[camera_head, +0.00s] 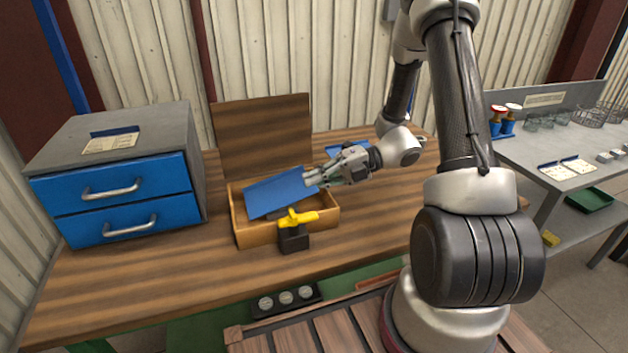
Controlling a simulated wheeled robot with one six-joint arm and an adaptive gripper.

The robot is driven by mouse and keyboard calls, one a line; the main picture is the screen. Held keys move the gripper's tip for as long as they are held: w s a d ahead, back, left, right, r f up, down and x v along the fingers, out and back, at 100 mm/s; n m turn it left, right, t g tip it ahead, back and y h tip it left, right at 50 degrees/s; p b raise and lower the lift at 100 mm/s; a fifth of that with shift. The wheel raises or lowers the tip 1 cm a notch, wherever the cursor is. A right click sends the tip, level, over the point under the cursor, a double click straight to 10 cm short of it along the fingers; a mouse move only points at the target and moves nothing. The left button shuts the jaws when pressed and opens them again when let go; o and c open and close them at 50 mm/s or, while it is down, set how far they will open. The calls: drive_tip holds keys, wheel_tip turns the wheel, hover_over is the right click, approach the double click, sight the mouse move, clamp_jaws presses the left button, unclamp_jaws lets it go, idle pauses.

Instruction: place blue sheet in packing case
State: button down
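The packing case (257,235) is an open, shallow wooden box on the table, with its lid (264,135) standing upright at the back. The blue sheet (275,195) is over the case opening. It is tilted, with its right side higher and its left part low inside the case walls. My gripper (309,178) comes in from the right and is at the sheet's right edge. Its fingers look closed on that edge, though the contact is small in the view. The case floor under the sheet is mostly hidden.
A yellow-handled black clamp or tool (295,230) stands against the case's front. A grey and blue drawer cabinet (125,180) is at the left. Another blue flat piece (345,147) lies behind my gripper. The table (140,275) is clear in front.

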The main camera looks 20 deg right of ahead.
drive_tip(key=shift+f, duration=0.1)
drive_tip(key=shift+f, duration=0.4)
drive_tip(key=shift+f, duration=0.1)
drive_tip(key=c, duration=2.2)
unclamp_jaws()
drive_tip(key=shift+o, duration=1.4)
